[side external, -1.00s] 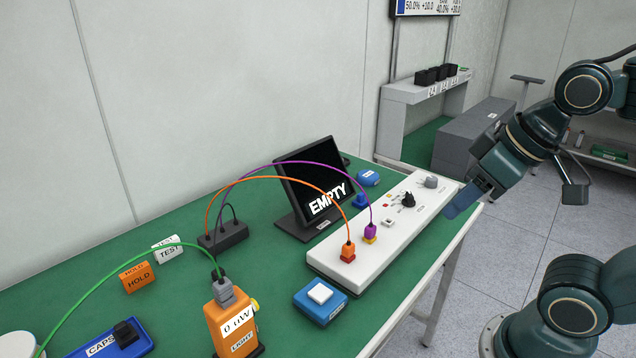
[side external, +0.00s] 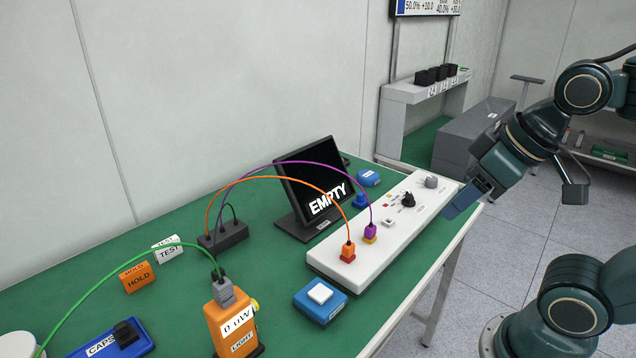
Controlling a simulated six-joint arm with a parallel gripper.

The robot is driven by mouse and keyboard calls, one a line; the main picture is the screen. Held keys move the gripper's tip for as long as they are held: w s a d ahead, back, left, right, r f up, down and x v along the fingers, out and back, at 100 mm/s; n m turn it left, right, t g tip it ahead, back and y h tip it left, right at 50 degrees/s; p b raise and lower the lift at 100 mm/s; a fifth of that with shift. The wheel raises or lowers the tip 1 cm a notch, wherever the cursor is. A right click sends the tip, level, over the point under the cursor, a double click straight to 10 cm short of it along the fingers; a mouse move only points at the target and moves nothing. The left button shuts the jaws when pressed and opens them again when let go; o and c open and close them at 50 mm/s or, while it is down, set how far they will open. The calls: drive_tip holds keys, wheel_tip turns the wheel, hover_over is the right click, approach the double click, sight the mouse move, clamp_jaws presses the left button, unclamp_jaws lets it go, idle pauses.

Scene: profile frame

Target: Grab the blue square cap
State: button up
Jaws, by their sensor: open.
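A small blue piece (side external: 360,201) sits on the green table between the monitor and the white panel. It may be the blue square cap, but it is too small for me to tell its shape. My gripper (side external: 461,203) hangs above the right edge of the table, past the far end of the white panel, to the right of the blue piece and well apart from it. It is open, with nothing seen between the fingers. A blue tray marked CAPS (side external: 80,354) at the front left holds a black cap (side external: 126,332).
The white panel (side external: 328,259) carries a black knob, an orange plug and a purple plug with arching cables. A monitor (side external: 312,185) reads EMPTY. A blue box with a white button (side external: 318,312), an orange light meter (side external: 228,325) and HOLD and TEST blocks stand nearer.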

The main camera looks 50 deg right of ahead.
drive_tip(key=w+d, duration=0.6)
drive_tip(key=w, duration=0.5)
drive_tip(key=w+d, duration=0.5)
drive_tip(key=w, duration=0.6)
drive_tip(key=w+d+f, duration=0.5)
drive_tip(key=d+f, duration=0.3)
drive_tip(key=d, duration=0.1)
drive_tip(key=w+d+f+g, duration=0.1)
drive_tip(key=w+d+f, duration=0.4)
drive_tip(key=d+f, duration=0.3)
drive_tip(key=shift+w+d+f, duration=0.15)
drive_tip(key=shift+w+d, duration=0.05)
drive_tip(key=shift+d, duration=1)
drive_tip(key=shift+f, duration=0.1)
hover_over(361, 199)
drive_tip(key=s, duration=0.2)
wheel_tip(361, 199, down, 8)
drive_tip(key=shift+w+d, duration=0.2)
drive_tip(key=shift+d, duration=0.2)
